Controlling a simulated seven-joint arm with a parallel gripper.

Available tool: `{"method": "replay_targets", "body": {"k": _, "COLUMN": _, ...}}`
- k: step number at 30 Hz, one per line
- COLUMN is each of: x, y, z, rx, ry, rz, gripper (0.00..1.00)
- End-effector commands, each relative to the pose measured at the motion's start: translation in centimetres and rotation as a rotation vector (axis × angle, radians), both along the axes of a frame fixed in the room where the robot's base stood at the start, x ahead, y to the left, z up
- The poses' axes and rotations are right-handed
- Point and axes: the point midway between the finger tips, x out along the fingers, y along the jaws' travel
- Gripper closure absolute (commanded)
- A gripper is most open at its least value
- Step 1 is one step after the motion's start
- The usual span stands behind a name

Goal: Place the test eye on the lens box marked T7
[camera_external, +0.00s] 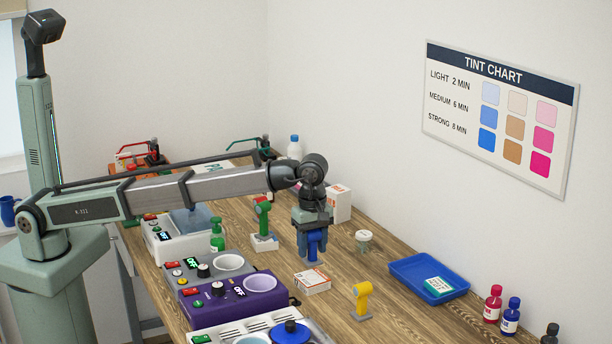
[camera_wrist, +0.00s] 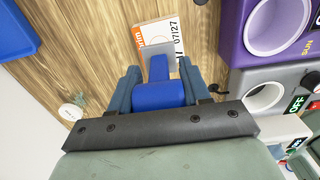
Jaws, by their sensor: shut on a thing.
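My gripper (camera_external: 313,232) is shut on a blue test eye (camera_external: 313,247), a rounded head on a stem with a flat grey base. In the wrist view the blue eye (camera_wrist: 158,94) sits between both fingers of my gripper (camera_wrist: 160,88). A white and orange lens box (camera_external: 312,283) lies on the table just in front of it. In the wrist view the box (camera_wrist: 146,34) shows "07/27", partly behind the eye's base; I cannot read T7. Whether the base touches the table is unclear. A yellow test eye (camera_external: 362,297) stands to the right; a green one (camera_external: 263,214) stands on another box (camera_external: 264,243).
A purple device (camera_external: 235,303) and a grey device (camera_external: 213,273) stand left of the lens box. A blue tray (camera_external: 410,272) with a teal-and-white packet (camera_external: 438,286) and a small lidded cup (camera_external: 363,240) are to the right. A white box (camera_external: 339,205) stands behind my gripper.

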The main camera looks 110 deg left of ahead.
Motion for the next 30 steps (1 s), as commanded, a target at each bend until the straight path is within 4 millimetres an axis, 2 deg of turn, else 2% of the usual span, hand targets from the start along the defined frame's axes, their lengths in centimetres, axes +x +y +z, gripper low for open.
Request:
{"method": "replay_targets", "body": {"k": 5, "x": 0.0, "y": 0.0, "z": -1.2, "rx": 0.0, "ry": 0.001, "rz": 0.0, "gripper": 0.89}}
{"method": "replay_targets", "body": {"k": 12, "x": 0.0, "y": 0.0, "z": -3.9, "rx": 0.0, "ry": 0.001, "rz": -0.001, "gripper": 0.89}}
{"method": "replay_targets", "body": {"k": 24, "x": 0.0, "y": 0.0, "z": -4.3, "rx": 0.0, "ry": 0.0, "rz": -0.001, "gripper": 0.89}}
{"method": "replay_targets", "body": {"k": 25, "x": 0.0, "y": 0.0, "z": -4.3, "rx": 0.0, "ry": 0.0, "rz": -0.001, "gripper": 0.52}}
{"method": "replay_targets", "body": {"k": 30, "x": 0.0, "y": 0.0, "z": -4.3, "rx": 0.0, "ry": 0.0, "rz": -0.001, "gripper": 0.36}}
